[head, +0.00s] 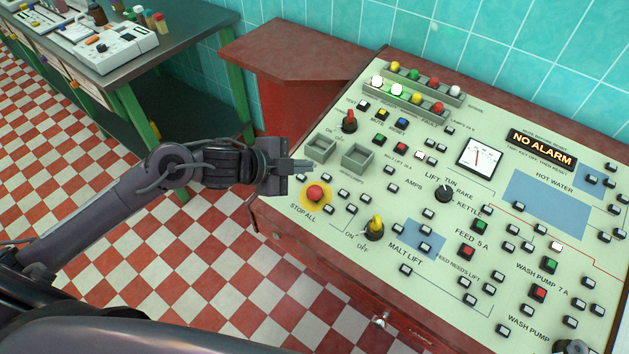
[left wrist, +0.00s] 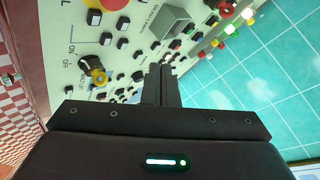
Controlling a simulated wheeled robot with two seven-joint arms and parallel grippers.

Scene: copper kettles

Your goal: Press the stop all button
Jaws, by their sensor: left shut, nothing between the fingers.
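The stop all button (head: 315,193) is a red mushroom button on a yellow disc, near the left edge of the pale control panel (head: 330,225). The words STOP ALL are printed below it. In the left wrist view the red button (left wrist: 114,3) is cut off by the top edge. My left gripper (head: 306,164) is shut and empty. In the head view its fingertips show just above the button, pointing right; the exact height over the panel is hard to tell. In the left wrist view the shut fingers (left wrist: 161,72) point toward the panel. My right gripper is not seen.
A yellow knob (head: 375,227) and a red knob (head: 349,121) stand up from the panel near the button. Two grey square frames (head: 358,157) lie above it. Many small push buttons and a NO ALARM display (head: 541,149) fill the rest. A side bench (head: 170,60) stands far left.

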